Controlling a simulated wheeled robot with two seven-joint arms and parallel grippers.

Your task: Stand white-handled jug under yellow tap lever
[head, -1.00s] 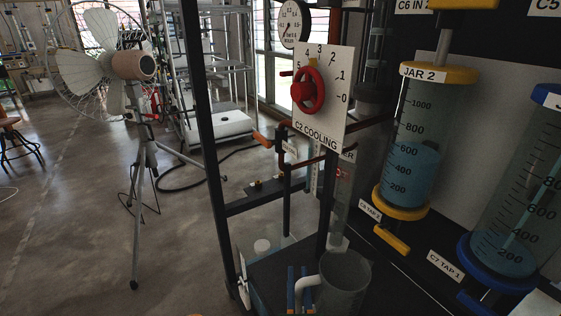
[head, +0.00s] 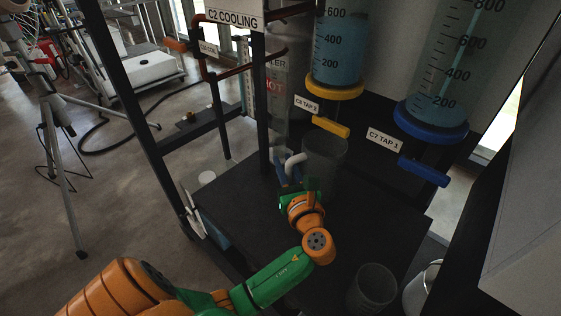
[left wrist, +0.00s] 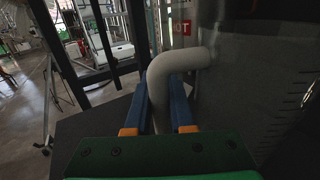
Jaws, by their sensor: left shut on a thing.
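The jug (head: 328,152) is a clear grey vessel with a white handle (head: 295,160). It is upright, and in the head view its rim is just below the yellow tap lever (head: 331,127) under Jar 2. I cannot tell whether its base touches the black bench. My left gripper (head: 289,180) is shut on the white handle, on the near left side of the jug. In the left wrist view the handle (left wrist: 172,72) is between the blue fingers, and the jug wall (left wrist: 255,75) fills the right. My right gripper is not in view.
The blue tap lever (head: 424,172) is to the right, under another jar. A clear beaker (head: 373,288) and a white bucket (head: 421,290) stand at the near right. Dark frame posts (head: 140,110) rise at the left. The black bench top (head: 375,215) has bare room right of my arm.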

